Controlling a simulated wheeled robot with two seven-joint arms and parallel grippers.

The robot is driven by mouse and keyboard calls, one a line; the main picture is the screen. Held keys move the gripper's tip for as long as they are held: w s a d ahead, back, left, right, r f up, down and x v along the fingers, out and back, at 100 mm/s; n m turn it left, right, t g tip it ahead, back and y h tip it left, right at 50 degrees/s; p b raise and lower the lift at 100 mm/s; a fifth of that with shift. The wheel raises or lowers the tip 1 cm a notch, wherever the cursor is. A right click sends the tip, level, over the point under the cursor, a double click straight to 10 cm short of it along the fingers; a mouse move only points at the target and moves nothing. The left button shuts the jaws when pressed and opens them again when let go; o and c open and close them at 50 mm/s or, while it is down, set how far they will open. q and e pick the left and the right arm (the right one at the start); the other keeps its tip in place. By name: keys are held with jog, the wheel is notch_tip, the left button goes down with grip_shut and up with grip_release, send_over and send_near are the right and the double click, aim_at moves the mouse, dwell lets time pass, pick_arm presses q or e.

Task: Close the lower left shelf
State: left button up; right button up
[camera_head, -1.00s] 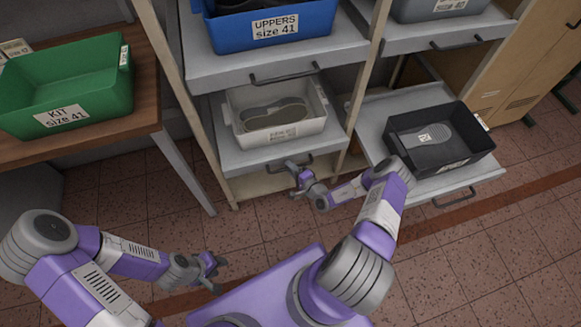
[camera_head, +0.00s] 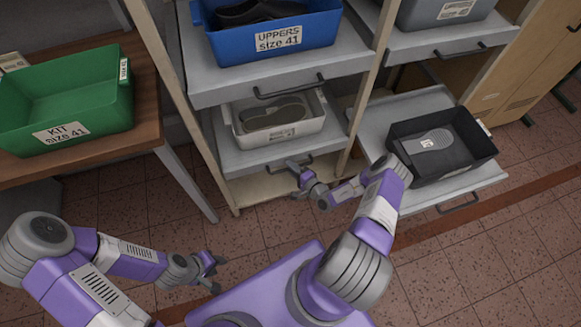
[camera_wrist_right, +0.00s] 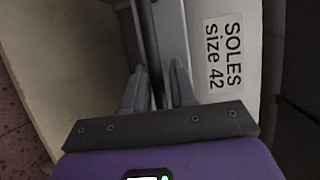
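The lower left shelf (camera_head: 236,158) is a grey pull-out board in the left bay, carrying a white bin (camera_head: 303,129) with grey soles inside. It stands out a little from the rack. My right gripper (camera_head: 298,170) is at the dark handle on its front. In the right wrist view the fingers (camera_wrist_right: 158,82) are close together around the dark handle bar (camera_wrist_right: 146,35), beside the bin's "SOLES size 42" label (camera_wrist_right: 226,55). My left gripper (camera_head: 214,270) is open and empty above the floor, away from the rack.
Above is a shelf with a blue bin (camera_head: 330,25) marked "UPPERS size 41". On the right, a lower shelf (camera_head: 400,105) with a black bin (camera_head: 455,165) is pulled far out. A green bin (camera_head: 85,85) stands on the wooden table (camera_head: 140,135) at left.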

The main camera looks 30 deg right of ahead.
jog(key=f+p+v, duration=0.1)
jog(key=p+v, duration=0.1)
jog(key=v, duration=0.4)
jog(key=shift+s+r, duration=0.4)
jog(key=shift+r, duration=0.05)
